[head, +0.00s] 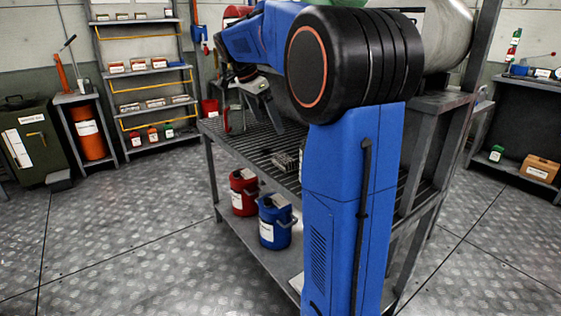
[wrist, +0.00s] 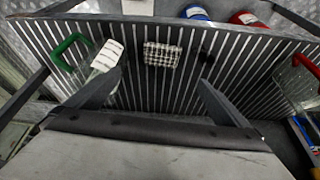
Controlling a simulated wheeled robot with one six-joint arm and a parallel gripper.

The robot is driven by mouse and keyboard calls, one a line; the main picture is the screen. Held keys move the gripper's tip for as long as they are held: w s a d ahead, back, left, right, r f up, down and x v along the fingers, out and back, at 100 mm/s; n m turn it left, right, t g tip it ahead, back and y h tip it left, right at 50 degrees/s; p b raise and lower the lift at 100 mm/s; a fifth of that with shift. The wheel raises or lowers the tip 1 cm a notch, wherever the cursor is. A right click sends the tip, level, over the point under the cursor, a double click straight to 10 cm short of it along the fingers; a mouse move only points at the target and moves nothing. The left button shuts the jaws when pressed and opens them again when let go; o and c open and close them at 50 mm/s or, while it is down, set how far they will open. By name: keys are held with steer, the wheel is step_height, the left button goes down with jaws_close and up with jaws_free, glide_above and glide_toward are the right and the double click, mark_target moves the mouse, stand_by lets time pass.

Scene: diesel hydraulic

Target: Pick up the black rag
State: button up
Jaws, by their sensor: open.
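A small dark patch (wrist: 208,40), possibly the black rag, lies on the slatted bench top in the wrist view, ahead of my right finger. Its shape is too dark to make out. A black-and-white checked cloth (wrist: 163,54) lies to its left; it also shows on the bench in the head view (head: 285,162). My gripper (wrist: 155,90) is open and empty, its two fingers spread apart above the slats. In the head view my gripper is over the far left part of the bench, partly hidden by my arm, and no black rag can be made out.
The slatted bench (head: 240,142) also carries a white-labelled item (wrist: 107,55) and a green-handled item (wrist: 70,43). Red (head: 243,192) and blue (head: 275,222) cans stand on its lower shelf. A shelf rack (head: 145,72) stands behind. The floor at left is clear.

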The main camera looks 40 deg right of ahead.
glide_toward(282, 156)
steer(key=x, duration=0.5)
steer(key=shift+s, duration=0.4)
steer(key=shift+x, duration=2.65)
steer(key=shift+w+a, duration=0.1)
steer(key=shift+w, duration=0.1)
steer(key=c, duration=1)
